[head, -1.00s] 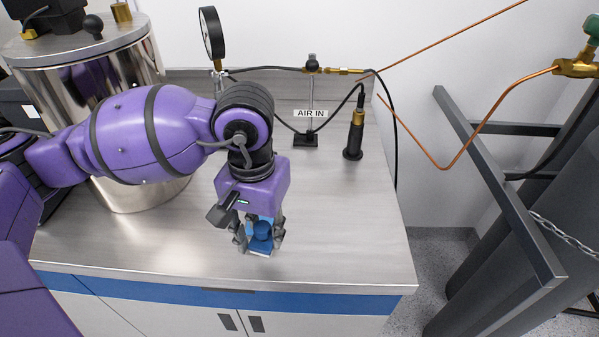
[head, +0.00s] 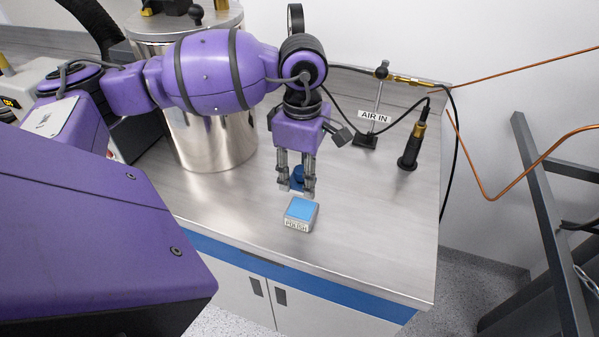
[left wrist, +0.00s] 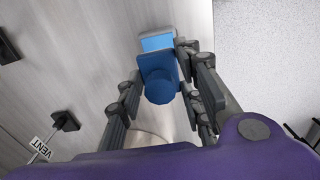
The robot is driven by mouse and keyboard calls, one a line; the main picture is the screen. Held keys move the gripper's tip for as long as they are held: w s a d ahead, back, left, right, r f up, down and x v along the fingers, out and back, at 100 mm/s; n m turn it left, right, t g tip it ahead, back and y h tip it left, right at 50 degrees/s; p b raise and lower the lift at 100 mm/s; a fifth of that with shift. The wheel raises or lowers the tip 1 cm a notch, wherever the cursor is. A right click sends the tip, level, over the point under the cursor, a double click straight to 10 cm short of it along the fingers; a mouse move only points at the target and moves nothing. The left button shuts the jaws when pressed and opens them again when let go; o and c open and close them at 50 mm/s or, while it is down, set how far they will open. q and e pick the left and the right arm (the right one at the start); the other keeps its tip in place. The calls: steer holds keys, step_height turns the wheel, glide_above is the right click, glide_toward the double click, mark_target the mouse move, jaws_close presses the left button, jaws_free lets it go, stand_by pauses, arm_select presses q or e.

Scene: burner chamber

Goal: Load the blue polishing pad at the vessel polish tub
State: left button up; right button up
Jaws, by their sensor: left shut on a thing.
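The blue polishing pad (head: 298,177) has a round dark-blue knob on a square base. It also shows in the left wrist view (left wrist: 160,86). My left gripper (head: 296,188) points down and is shut on it. A small pale square tub (head: 297,224) with a light-blue top stands on the counter just in front of the gripper. Its front label is too small to read surely. In the left wrist view the tub's light-blue top (left wrist: 157,42) shows just beyond the pad. The pad looks apart from the tub. My right gripper is not in view.
A large steel vessel (head: 210,135) stands left of my left gripper. An AIR IN stand (head: 366,140), a black and brass tool (head: 410,150) and a black hose are at the back right. Bare counter (head: 380,230) lies right of the tub, ending at its front and right edges.

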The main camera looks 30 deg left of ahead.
mark_target(302, 184)
arm_select(q)
steer(key=shift+f, duration=0.9)
step_height(302, 184, down, 3)
steer(key=shift+r+b, duration=0.15)
steer(key=shift+b, duration=0.6)
steer(key=shift+f, duration=0.8)
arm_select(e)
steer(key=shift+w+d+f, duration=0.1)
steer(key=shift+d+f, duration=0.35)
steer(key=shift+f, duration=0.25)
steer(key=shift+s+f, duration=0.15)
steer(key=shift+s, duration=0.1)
arm_select(q)
steer(key=shift+f+b, duration=0.45)
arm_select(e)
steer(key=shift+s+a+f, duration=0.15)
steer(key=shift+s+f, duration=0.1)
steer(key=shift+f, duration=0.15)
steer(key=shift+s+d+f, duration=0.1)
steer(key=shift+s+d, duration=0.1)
arm_select(q)
steer(key=shift+f, duration=0.15)
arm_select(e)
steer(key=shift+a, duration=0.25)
